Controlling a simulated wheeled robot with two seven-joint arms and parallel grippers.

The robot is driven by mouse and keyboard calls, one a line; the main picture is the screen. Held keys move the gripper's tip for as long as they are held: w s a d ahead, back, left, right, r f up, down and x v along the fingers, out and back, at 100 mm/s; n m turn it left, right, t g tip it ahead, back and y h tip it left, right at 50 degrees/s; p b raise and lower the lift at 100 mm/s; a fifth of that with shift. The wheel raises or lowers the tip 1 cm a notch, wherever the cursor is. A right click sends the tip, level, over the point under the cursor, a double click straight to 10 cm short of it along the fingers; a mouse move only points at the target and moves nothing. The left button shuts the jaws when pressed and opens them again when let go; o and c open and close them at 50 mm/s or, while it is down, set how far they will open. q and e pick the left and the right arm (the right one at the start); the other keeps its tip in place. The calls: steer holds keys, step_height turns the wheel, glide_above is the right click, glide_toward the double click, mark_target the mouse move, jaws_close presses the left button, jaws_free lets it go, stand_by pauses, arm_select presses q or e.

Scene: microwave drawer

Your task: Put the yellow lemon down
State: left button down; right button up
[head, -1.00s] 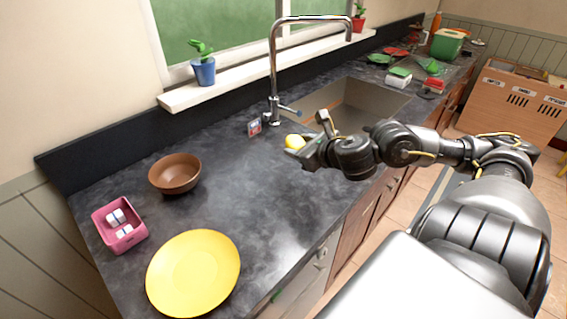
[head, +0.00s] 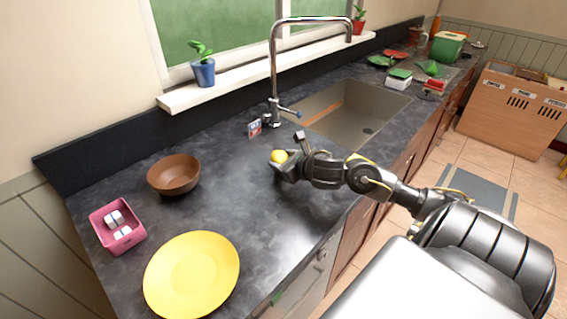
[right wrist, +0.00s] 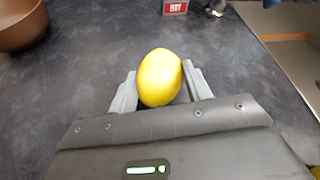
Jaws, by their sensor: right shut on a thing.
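The yellow lemon (head: 279,156) is at the tip of my right gripper (head: 280,163), over the dark countertop left of the sink. In the right wrist view the lemon (right wrist: 160,78) sits between the two grey fingers of the right gripper (right wrist: 158,88), which are shut on it. I cannot tell whether the lemon touches the counter (head: 235,185). My left gripper is not in view.
A brown bowl (head: 173,174) stands to the left. A pink box (head: 118,240) with white items and a yellow plate (head: 192,275) are nearer the front. A small card (head: 254,128) and the faucet (head: 273,85) stand behind the lemon. The counter between bowl and gripper is clear.

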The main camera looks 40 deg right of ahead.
steer(key=shift+f, duration=0.35)
steer(key=shift+f, duration=0.1)
steer(key=shift+f, duration=0.15)
steer(key=o, duration=1)
steer(key=shift+o, duration=0.2)
